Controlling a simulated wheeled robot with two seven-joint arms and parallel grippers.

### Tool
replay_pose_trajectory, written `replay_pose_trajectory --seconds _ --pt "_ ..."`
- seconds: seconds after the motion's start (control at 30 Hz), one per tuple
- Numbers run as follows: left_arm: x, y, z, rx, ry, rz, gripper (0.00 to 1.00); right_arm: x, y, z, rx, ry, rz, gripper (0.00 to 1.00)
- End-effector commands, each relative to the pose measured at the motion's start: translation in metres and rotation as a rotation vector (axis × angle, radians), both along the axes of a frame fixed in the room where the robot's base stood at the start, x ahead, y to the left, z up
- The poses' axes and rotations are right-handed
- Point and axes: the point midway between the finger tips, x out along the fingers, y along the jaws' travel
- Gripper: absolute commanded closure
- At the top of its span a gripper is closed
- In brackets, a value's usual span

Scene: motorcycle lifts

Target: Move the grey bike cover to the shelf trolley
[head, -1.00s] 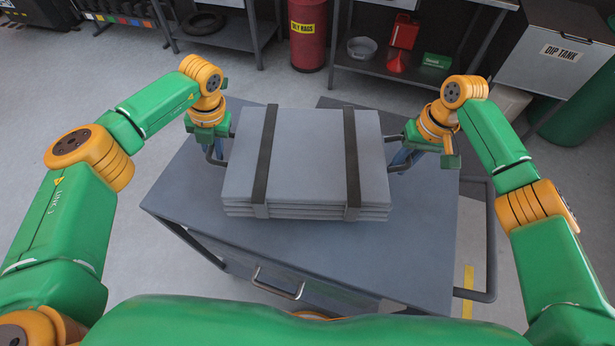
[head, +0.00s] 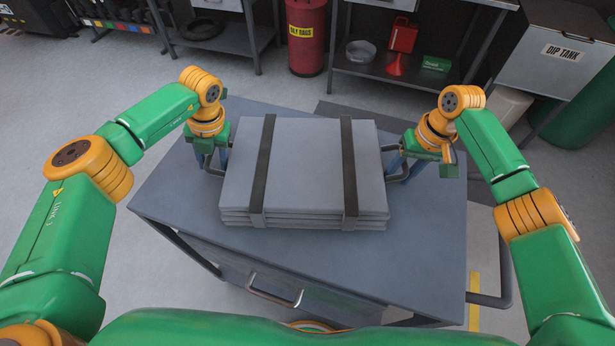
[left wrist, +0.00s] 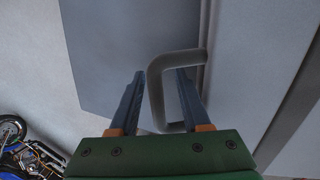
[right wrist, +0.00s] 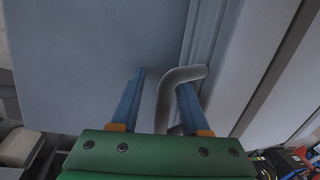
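The grey bike cover (head: 305,175) is a flat folded bundle with two dark straps and a looped handle at each side. It appears to rest flat on the grey trolley top (head: 400,265). My left gripper (head: 213,163) is at its left handle; the left wrist view shows the handle bar (left wrist: 156,95) between the spread fingers (left wrist: 160,75), with gaps beside it. My right gripper (head: 398,168) is at the right handle; the right wrist view shows that bar (right wrist: 164,100) between its fingers (right wrist: 162,80), also apart. Both grippers look open around the handles.
The trolley has a front pull handle (head: 273,290) and a side push bar (head: 507,270). Behind it stand a red oily-rags drum (head: 306,40), a bench with a red funnel (head: 397,66) and a dip tank (head: 565,55). Grey floor is clear at left.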

Motion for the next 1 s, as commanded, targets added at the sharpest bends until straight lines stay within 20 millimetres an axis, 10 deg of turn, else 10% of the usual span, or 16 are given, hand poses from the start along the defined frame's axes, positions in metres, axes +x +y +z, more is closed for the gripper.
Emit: replay_pose_trajectory --seconds 0.6,1.0 --pt "0.001 -0.017 0.078 0.001 0.000 -0.001 0.53 0.000 0.000 0.004 0.002 -0.001 0.001 0.53" --pt "0.001 -0.017 0.079 0.001 0.000 0.000 0.53 0.002 -0.020 0.100 0.003 -0.004 0.000 0.53"
